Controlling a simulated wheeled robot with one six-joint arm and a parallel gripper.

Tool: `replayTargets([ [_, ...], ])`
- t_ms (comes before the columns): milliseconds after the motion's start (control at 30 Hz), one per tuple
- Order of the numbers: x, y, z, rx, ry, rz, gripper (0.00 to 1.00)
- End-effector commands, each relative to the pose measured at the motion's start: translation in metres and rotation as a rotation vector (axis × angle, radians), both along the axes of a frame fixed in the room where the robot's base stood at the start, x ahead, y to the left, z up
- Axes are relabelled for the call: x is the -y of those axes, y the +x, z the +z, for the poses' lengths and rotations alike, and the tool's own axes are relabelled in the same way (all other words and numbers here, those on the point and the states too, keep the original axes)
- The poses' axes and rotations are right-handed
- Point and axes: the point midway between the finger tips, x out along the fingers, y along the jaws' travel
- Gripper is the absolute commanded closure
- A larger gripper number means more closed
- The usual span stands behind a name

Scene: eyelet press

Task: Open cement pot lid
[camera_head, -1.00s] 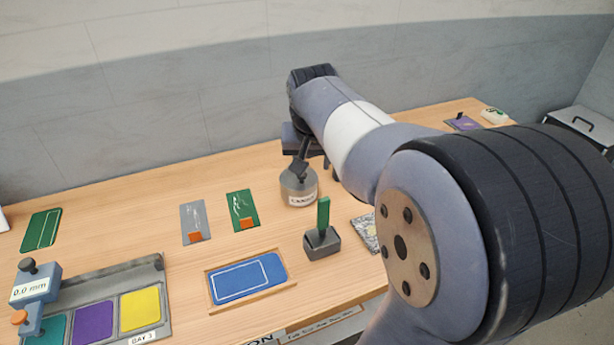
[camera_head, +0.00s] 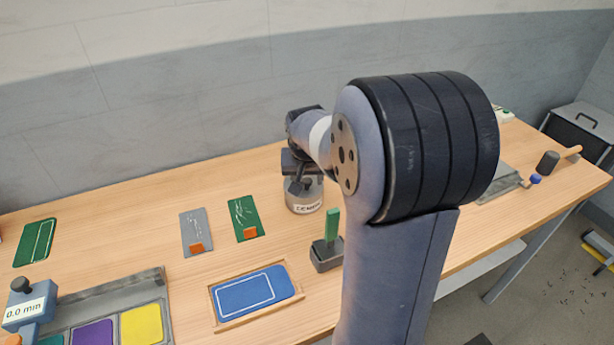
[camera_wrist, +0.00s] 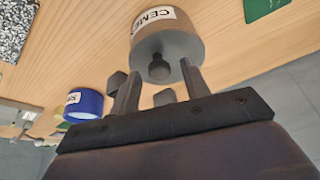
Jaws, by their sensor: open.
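The cement pot (camera_head: 306,203) is a grey metal can with a white label, standing upright on the wooden bench. In the wrist view the pot (camera_wrist: 178,40) shows its lid with a dark round knob (camera_wrist: 159,70). My gripper (camera_wrist: 158,80) is open, with one finger to each side of the knob in that view; I cannot tell whether the fingertips are level with it, and no contact shows. In the head view my gripper (camera_head: 298,184) is just above the pot and hides most of the lid.
A grey holder with an upright green piece (camera_head: 328,252) stands right of the pot in front. Green (camera_head: 243,215) and grey (camera_head: 193,230) cards lie to the left, a blue card (camera_head: 255,290) in a wooden frame nearer. The wrist view shows a blue labelled jar (camera_wrist: 85,104).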

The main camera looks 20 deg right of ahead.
Motion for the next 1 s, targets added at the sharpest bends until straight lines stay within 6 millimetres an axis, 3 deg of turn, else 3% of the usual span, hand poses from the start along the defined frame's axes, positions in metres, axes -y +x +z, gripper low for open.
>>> replayTargets([
  [100, 0.0000, 0.0000, 0.0001, 0.000, 0.000, 0.000, 0.57],
  [633, -0.0002, 0.0000, 0.0004, 0.000, 0.000, 0.000, 1.00],
  [1000, 0.0003, 0.0000, 0.0006, 0.000, 0.000, 0.004, 1.00],
])
